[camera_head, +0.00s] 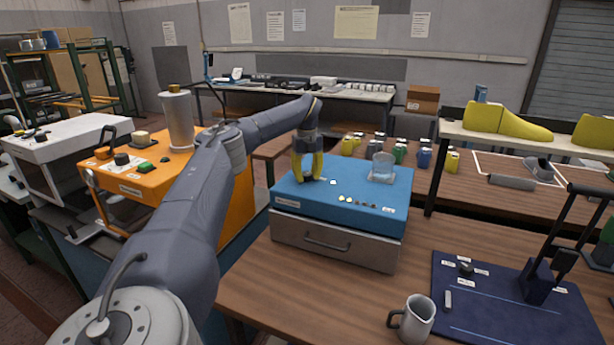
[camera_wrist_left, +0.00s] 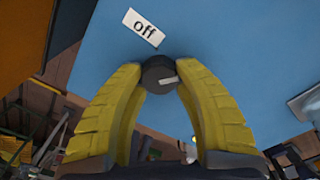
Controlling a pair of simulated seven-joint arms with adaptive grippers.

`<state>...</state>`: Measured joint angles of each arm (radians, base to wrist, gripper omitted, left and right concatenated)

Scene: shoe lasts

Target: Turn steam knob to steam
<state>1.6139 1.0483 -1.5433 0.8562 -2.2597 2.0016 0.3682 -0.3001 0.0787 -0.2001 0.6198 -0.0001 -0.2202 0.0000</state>
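A dark round knob (camera_wrist_left: 158,74) with a pale pointer mark sits on the blue top of a box (camera_head: 385,205). The pointer mark lies toward the right in the left wrist view. A white label reading "off" (camera_wrist_left: 143,27) is beside the knob, above and left of it. My left gripper (camera_head: 307,178) points down at the box's left part. In the left wrist view its yellow fingertips (camera_wrist_left: 160,70) sit at both sides of the knob and appear to touch it. The head view mostly hides the knob behind the fingers. My right gripper is not in view.
A clear container (camera_head: 382,167) stands on the box's back right, with small buttons (camera_head: 358,201) in front. A grey mug (camera_head: 413,319) and a navy board (camera_head: 500,315) with a black lever device are on the wooden table. An orange machine (camera_head: 130,180) stands left.

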